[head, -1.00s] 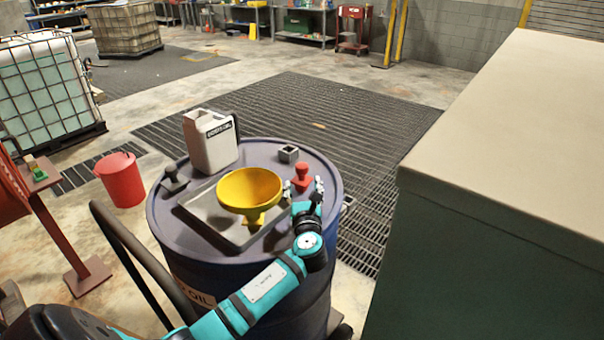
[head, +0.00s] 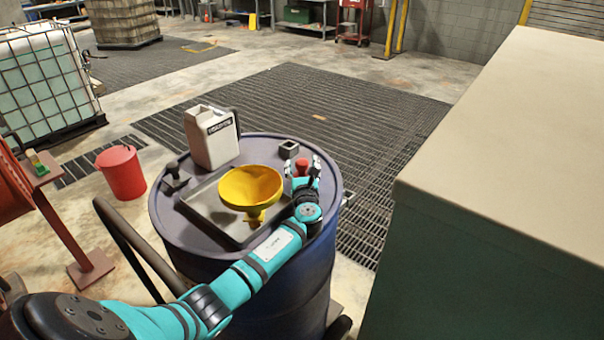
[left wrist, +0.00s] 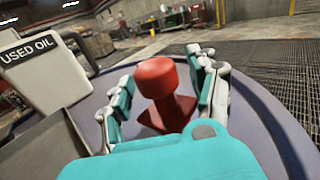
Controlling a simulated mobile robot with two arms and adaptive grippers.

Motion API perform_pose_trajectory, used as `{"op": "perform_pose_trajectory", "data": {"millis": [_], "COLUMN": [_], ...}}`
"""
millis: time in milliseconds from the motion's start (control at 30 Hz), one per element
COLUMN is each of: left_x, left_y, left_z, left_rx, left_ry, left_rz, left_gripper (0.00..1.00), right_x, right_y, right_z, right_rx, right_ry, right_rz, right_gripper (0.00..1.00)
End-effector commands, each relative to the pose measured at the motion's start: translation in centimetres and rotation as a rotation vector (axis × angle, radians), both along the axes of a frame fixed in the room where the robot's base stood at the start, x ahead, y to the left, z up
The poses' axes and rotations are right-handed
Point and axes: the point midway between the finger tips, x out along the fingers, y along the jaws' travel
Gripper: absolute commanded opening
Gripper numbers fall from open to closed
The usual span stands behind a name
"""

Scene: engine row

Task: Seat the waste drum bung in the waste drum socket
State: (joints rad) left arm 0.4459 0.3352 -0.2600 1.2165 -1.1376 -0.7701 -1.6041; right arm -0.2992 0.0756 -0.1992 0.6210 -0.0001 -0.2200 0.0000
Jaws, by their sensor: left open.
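A red bung (head: 302,166) with a round knob and a wider base stands upright on the blue drum's top (head: 170,216), near its right side. My left gripper (head: 302,171) is open at the bung. In the left wrist view the red bung (left wrist: 160,85) stands between the two spread fingers, with a gap visible on its left; contact on the right is unclear. The small grey square socket (head: 289,149), with a dark opening, sits just behind the bung. A dark grey bung-like piece (head: 174,177) stands at the drum's left. My right gripper is not in view.
A yellow funnel (head: 250,186) stands in a grey tray (head: 205,213) left of my gripper. A white used-oil jug (head: 211,139) stands behind it. A large cabinet (head: 480,180) fills the right side. A red bucket (head: 121,173) is on the floor.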

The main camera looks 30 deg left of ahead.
Motion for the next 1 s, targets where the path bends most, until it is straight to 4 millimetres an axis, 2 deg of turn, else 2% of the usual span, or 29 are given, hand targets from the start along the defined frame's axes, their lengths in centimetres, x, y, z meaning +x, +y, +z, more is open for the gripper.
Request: {"op": "perform_pose_trajectory", "data": {"millis": [67,433,1000], "left_x": [-0.02,-0.04,-0.04], "left_y": [0.01,0.01,0.0], "left_z": [-0.01,-0.02,-0.01], "left_rx": [0.0,0.001,0.001], "left_ry": [0.0,0.001,0.001], "left_rz": [0.0,0.001,0.001], "left_gripper": [0.49,0.01,0.0], "right_x": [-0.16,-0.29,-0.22], "right_y": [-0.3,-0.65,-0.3], "right_z": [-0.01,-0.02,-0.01], "right_rx": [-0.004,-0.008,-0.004], "right_ry": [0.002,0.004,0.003], "right_rz": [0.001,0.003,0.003], "right_gripper": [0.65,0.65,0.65]}}
